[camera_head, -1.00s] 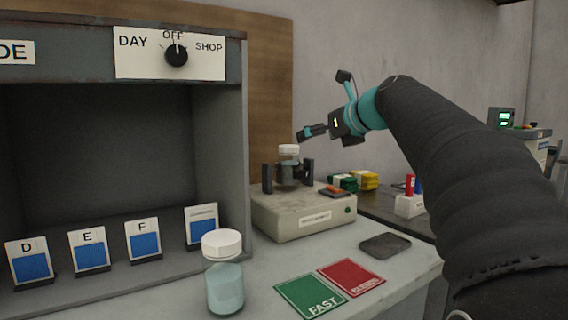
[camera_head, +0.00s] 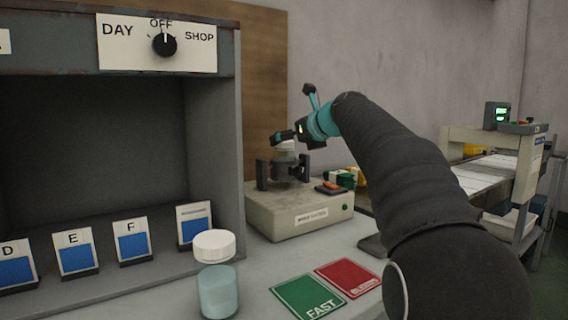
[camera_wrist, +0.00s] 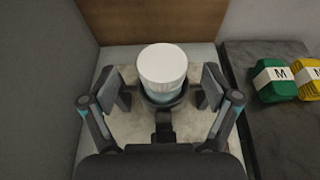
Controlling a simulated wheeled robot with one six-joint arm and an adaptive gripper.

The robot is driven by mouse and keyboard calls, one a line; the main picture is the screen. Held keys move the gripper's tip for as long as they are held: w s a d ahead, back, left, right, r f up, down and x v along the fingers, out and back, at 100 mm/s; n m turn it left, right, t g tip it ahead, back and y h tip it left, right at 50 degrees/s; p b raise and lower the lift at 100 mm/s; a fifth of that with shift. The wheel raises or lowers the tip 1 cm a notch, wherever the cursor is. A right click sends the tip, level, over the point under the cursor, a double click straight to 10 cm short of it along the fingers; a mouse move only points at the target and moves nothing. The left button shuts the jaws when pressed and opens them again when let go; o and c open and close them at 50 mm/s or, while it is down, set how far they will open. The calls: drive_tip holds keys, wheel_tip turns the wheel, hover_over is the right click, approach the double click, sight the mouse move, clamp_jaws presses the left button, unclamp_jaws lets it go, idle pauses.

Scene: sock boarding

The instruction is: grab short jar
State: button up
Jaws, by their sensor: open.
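A jar with a white lid (camera_wrist: 162,66) stands in the holder of a beige machine (camera_head: 300,212). In the head view its lid (camera_head: 286,146) shows partly behind my gripper (camera_head: 282,139). In the wrist view my gripper (camera_wrist: 162,92) is open, its two fingers spread left and right of the jar, with nothing held between them. I cannot tell whether the fingers are level with the jar. A second jar (camera_head: 217,285) with a white lid and pale blue liquid stands on the counter in front. I cannot tell for certain which jar is the shorter.
Green FAST (camera_head: 307,297) and red (camera_head: 347,278) cards lie on the counter. A grey cabinet (camera_head: 230,120) stands at left. Green (camera_wrist: 273,85) and yellow (camera_wrist: 308,80) banded bundles lie at right.

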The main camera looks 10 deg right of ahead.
drive_tip(key=shift+x, duration=1.85)
drive_tip(key=shift+d, duration=0.1)
clamp_jaws()
